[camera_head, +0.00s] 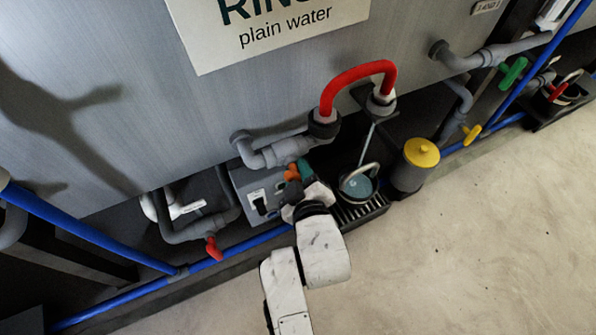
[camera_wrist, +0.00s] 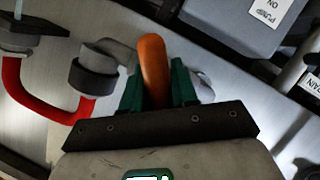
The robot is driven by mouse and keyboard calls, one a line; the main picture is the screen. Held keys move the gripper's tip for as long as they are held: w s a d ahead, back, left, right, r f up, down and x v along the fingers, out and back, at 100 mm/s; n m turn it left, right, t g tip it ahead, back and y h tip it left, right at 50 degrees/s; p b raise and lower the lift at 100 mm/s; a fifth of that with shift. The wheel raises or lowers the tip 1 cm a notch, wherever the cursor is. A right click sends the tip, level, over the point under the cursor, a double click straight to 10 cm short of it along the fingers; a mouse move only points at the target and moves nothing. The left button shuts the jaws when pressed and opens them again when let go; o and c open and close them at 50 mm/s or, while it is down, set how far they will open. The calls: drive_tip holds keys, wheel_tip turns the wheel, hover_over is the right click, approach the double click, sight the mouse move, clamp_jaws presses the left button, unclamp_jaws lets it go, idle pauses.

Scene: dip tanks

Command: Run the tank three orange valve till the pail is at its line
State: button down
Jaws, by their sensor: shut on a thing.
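My gripper (camera_head: 298,172) is shut on the orange valve handle (camera_wrist: 153,62), low on the front of the grey tank. In the wrist view, the green fingers of my gripper (camera_wrist: 157,88) stand on either side of the handle. In the head view, the pail (camera_head: 358,184) stands on a dark slatted grate to the right of my gripper. Bluish water shows inside it, and its bail handle is raised. A thin pale stream (camera_head: 367,145) runs from below the red hose toward the pail. I cannot make out a fill line on the pail.
A red hose (camera_head: 356,76) arches above the pail. A dark drum with a yellow lid (camera_head: 421,152) stands right of the pail. A grey pump box (camera_head: 258,190) is left of my gripper. Other valves are red, green and yellow. The floor in front is clear.

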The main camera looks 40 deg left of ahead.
drive_tip(key=shift+p, duration=0.35)
drive_tip(key=shift+r+m+p, duration=0.2)
drive_tip(key=shift+m+p, duration=0.2)
drive_tip(key=shift+p, duration=0.5)
drive_tip(key=shift+m+g+p, duration=0.5)
drive_tip(key=shift+p, duration=0.55)
drive_tip(key=shift+f+m+g+p, duration=0.15)
drive_tip(key=shift+m+g+p, duration=0.35)
drive_tip(key=shift+m+p, duration=0.3)
drive_tip(key=shift+s+f+m+g+y+p, duration=0.15)
drive_tip(key=shift+m+g+y+p, duration=0.25)
drive_tip(key=shift+m+g, duration=0.25)
drive_tip(key=c, duration=1)
unclamp_jaws()
drive_tip(key=shift+o, duration=0.2)
